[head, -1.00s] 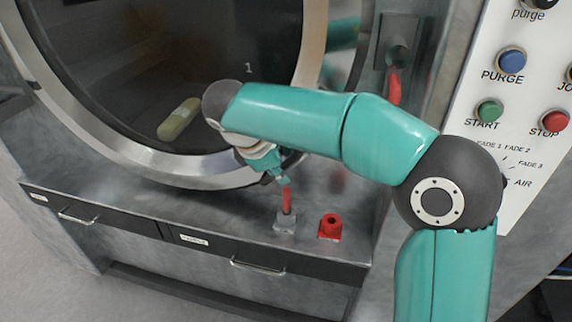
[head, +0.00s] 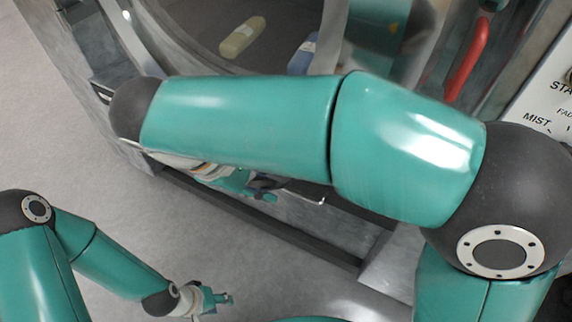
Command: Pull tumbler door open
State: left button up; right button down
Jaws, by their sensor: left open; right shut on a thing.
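The tumbler door, round and dark-glazed with a broad metal rim (head: 331,35), is at the top of the head view. My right arm crosses in front of its lower part, and I cannot tell how far it stands open. My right gripper (head: 266,191) is low under my forearm, in front of the machine's lower front. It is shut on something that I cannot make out. My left gripper (head: 219,300) is open and empty at the bottom, over the floor and well away from the door.
A yellowish bottle (head: 242,37) and a blue one (head: 301,55) show in the drum area. A red handle (head: 468,58) is at the upper right, beside the white control panel (head: 549,110). Grey floor (head: 50,110) at left is clear.

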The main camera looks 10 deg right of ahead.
jog(key=shift+d, duration=0.1)
jog(key=c, duration=1.1)
grip_release()
jog(key=v, duration=0.7)
jog(key=shift+r, duration=0.2)
